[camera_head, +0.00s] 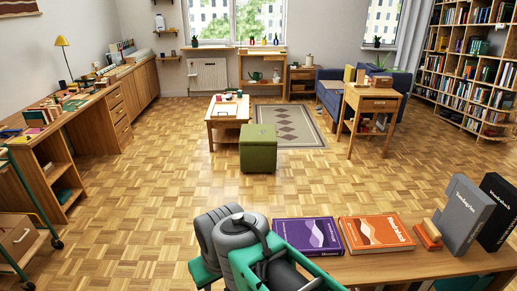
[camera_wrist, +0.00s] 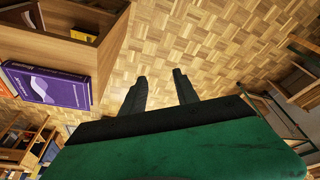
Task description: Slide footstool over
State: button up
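The footstool is a green cube (camera_head: 258,150) standing on the parquet floor in the middle of the head view, in front of the low coffee table and at the near-left edge of the rug. It is not recognisable in the wrist view. My gripper (camera_wrist: 159,80) shows in the wrist view with its two dark fingers apart and only floor visible between them. It is open and empty, and well away from the footstool. In the head view my arm fills the bottom middle, and the fingers cannot be made out there.
A near table (camera_head: 400,264) with a purple book (camera_head: 307,236), an orange book (camera_head: 376,233) and dark upright books stands at the lower right. A coffee table (camera_head: 222,134) is behind the footstool, and a wooden side table (camera_head: 374,104) to its right. Open floor lies left and right.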

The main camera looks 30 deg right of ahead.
aim_at(253, 158)
jog(key=u, duration=1)
jog(key=i, duration=2.45)
jog(key=z, duration=3.25)
jog(key=i, duration=3.7)
jog(key=u, duration=2.25)
